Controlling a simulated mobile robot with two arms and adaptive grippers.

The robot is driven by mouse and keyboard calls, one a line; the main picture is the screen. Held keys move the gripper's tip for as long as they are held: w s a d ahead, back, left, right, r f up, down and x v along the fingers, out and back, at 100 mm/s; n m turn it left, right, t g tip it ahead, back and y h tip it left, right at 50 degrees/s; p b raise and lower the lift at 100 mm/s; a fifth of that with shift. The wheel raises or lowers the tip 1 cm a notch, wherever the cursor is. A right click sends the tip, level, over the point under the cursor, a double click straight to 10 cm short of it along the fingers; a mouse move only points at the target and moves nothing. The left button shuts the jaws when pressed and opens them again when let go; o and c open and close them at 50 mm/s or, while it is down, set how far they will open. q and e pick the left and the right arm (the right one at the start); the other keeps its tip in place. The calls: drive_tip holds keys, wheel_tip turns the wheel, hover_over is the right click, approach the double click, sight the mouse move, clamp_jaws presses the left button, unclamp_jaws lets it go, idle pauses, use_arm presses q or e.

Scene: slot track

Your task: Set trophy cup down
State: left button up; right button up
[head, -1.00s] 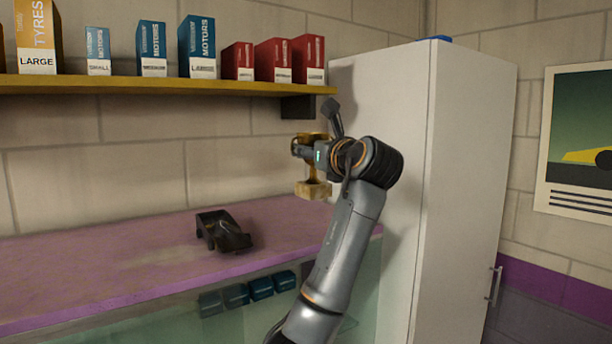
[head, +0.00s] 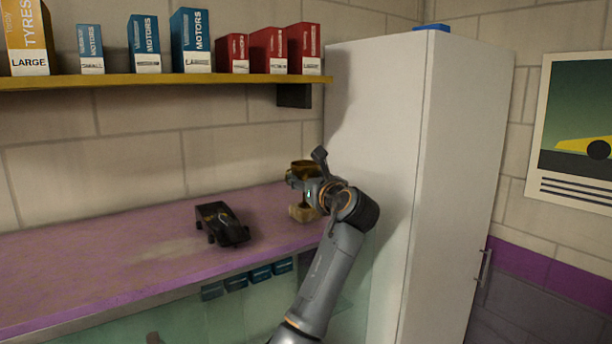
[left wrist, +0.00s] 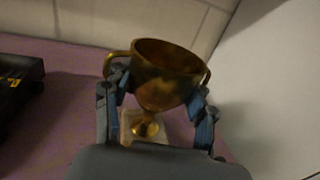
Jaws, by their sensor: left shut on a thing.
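The gold trophy cup (head: 299,167) is at the right end of the purple counter (head: 105,258), beside the white cabinet. It stands upright on a pale square base. In the left wrist view the cup (left wrist: 165,72) fills the middle, with its base (left wrist: 146,128) low over or on the purple surface; I cannot tell whether it touches. My left gripper (head: 304,181) is shut on the cup, its fingers on both sides of the bowl in the left wrist view (left wrist: 158,100). The gripper hides part of the cup in the head view. My right gripper is not in view.
A black toy car (head: 221,224) sits on the counter left of the cup. The tall white cabinet (head: 375,120) stands close on the right. A yellow shelf (head: 150,82) with several boxes hangs above. The counter's left part is clear.

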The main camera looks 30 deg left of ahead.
use_arm(q)
drive_tip(key=o, duration=1.4)
drive_tip(key=shift+f, duration=0.1)
drive_tip(key=shift+d, duration=0.15)
drive_tip(key=b+v, duration=0.6)
drive_tip(key=v, duration=0.5)
drive_tip(key=shift+s+d, duration=0.2)
drive_tip(key=shift+s, duration=0.15)
